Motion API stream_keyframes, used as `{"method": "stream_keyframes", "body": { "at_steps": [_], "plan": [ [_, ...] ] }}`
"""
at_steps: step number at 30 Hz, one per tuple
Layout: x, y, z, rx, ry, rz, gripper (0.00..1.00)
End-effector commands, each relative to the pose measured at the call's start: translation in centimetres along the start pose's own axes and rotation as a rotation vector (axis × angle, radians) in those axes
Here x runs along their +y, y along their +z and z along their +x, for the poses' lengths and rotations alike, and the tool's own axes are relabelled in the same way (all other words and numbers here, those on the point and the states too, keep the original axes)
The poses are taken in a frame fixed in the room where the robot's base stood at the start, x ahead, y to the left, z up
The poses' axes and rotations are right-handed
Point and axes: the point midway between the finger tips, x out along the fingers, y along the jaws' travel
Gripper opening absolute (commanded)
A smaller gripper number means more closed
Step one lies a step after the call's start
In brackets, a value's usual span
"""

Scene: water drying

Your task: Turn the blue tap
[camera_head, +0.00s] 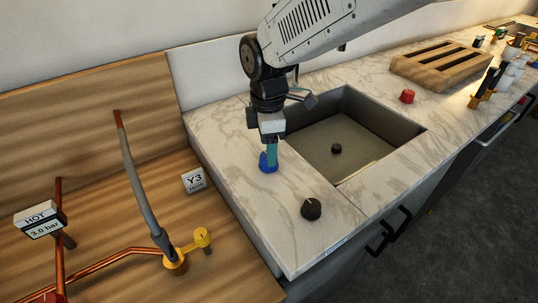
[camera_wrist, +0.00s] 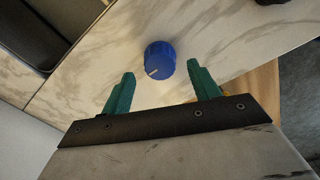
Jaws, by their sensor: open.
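The blue tap (camera_head: 267,167) is a round knob on the marble counter, left of the sink. In the wrist view the blue tap (camera_wrist: 160,60) shows a white pointer line on its edge. My gripper (camera_head: 271,153) is directly above or just behind the tap in the head view and partly covers it. In the wrist view my gripper (camera_wrist: 158,85) has its two green fingers spread wide. The knob lies between their lines but ahead of the tips. No contact shows, and the gripper is empty.
A black knob (camera_head: 311,209) stands at the counter's front, and a red knob (camera_head: 407,96) is right of the sink (camera_head: 365,150). A wooden rack (camera_head: 440,66) lies farther back. A wooden panel with copper pipes (camera_head: 125,256), a hose (camera_head: 138,185) and a yellow valve (camera_head: 202,237) is at left.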

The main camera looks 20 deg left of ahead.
Motion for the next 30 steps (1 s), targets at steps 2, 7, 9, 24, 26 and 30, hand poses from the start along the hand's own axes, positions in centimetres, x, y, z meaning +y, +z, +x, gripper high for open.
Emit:
{"method": "stream_keyframes", "body": {
  "at_steps": [2,7,9,24,26,30],
  "plan": [
    [0.0,0.1,1.3,-0.001,-0.002,0.001,0.61],
    [0.0,0.1,3.2,-0.001,-0.002,0.002,0.61],
    [0.0,0.1,3.5,0.0,0.0,0.002,0.61],
    [0.0,0.0,3.6,0.0,0.001,0.002,0.17],
    [0.0,0.0,3.6,0.0,0.001,0.002,0.17],
    [0.0,0.0,3.6,0.0,0.001,0.012,0.17]
  ]
}}
